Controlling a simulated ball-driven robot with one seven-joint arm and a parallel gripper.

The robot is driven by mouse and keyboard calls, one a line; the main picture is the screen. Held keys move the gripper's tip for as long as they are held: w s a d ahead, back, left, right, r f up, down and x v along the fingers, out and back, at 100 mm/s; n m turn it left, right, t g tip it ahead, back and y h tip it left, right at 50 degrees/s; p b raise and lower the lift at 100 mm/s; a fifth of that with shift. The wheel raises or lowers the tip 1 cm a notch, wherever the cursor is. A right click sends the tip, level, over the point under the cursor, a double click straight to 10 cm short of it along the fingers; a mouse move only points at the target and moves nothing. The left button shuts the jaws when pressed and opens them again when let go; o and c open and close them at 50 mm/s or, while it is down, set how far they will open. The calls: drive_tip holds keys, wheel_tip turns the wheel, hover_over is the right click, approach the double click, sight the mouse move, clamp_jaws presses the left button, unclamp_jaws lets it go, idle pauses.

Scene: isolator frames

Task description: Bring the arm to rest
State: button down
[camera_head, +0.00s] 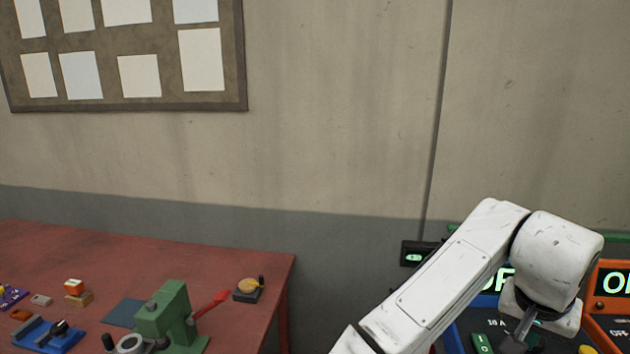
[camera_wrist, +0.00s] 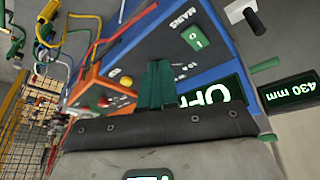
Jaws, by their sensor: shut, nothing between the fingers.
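My gripper shows in the wrist view as two dark green fingers (camera_wrist: 157,84) close together, with nothing visible between them. It is in front of the blue panel (camera_wrist: 222,60), which carries a green MAINS switch (camera_wrist: 196,39) and a lit display (camera_wrist: 216,96) reading OFF, partly hidden. I cannot tell whether the fingers touch the panel. In the head view my white arm reaches up from the bottom edge and bends down at the right, over the blue panel (camera_head: 460,335). Its end hides part of that panel's display.
An orange panel (camera_head: 610,308) stands right of the blue one, with a cut-off display. Coloured wires (camera_wrist: 75,40) and a wire grid (camera_wrist: 22,115) show in the wrist view, with a 430 mm display (camera_wrist: 290,91). A red table (camera_head: 190,255) at left holds a green press (camera_head: 165,318) and small items.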

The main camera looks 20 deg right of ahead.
drive_tip(key=w+d+r+n+t+h, duration=0.2)
drive_tip(key=d+h, duration=0.2)
drive_tip(key=d, duration=0.1)
drive_tip(key=w+a+f+n+t+y, duration=0.2)
drive_tip(key=a+f+n+t+y, duration=0.15)
drive_tip(key=a+f+n, duration=0.95)
drive_tip(key=s+a+f+m+g+y, duration=0.2)
drive_tip(key=s+a+f+y, duration=0.3)
drive_tip(key=a+f, duration=0.6)
drive_tip(key=s+f+g+b, duration=0.1)
drive_tip(key=s+f+g, duration=0.1)
drive_tip(key=s, duration=0.4)
drive_tip(key=s+f+g+b, duration=0.1)
drive_tip(key=s+f, duration=0.4)
drive_tip(key=s, duration=0.1)
drive_tip(key=shift+a+f+g, duration=0.25)
drive_tip(key=shift+a+g, duration=0.1)
drive_tip(key=shift+a, duration=0.1)
drive_tip(key=shift+h, duration=0.25)
